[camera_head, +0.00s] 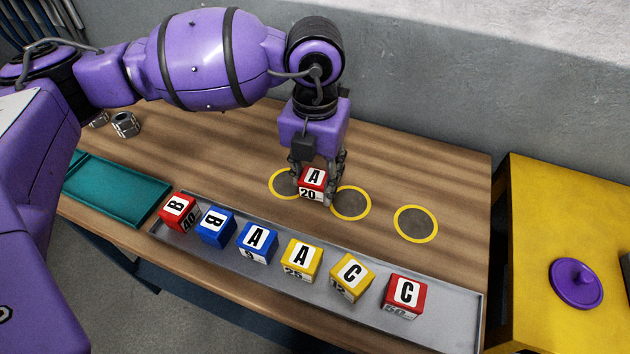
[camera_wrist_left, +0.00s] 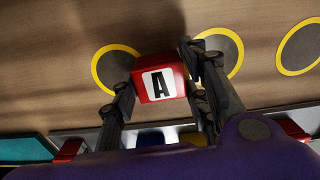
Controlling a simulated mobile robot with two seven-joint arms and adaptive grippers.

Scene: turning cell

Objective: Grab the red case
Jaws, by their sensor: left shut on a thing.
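A red case (camera_head: 313,179) marked A and 20 is held between the fingers of my left gripper (camera_head: 320,178). In the left wrist view the same red case (camera_wrist_left: 158,80) sits between the two dark fingers of the left gripper (camera_wrist_left: 160,90), its A face toward the camera. It hangs over the wooden table between two yellow-ringed dark circles; whether it touches the table I cannot tell. Two other red cases lie in the grey tray: one marked B (camera_head: 178,212) at the left end and one marked C (camera_head: 404,296) at the right end. My right gripper is not in view.
The grey tray (camera_head: 455,302) also holds blue cases (camera_head: 216,227) and yellow cases (camera_head: 301,260). Ringed circles (camera_head: 415,223) mark the table. A teal tray (camera_head: 115,190) lies left, metal parts (camera_head: 125,124) behind it. A yellow surface (camera_head: 540,220) with a purple lidded thing (camera_head: 576,283) stands right.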

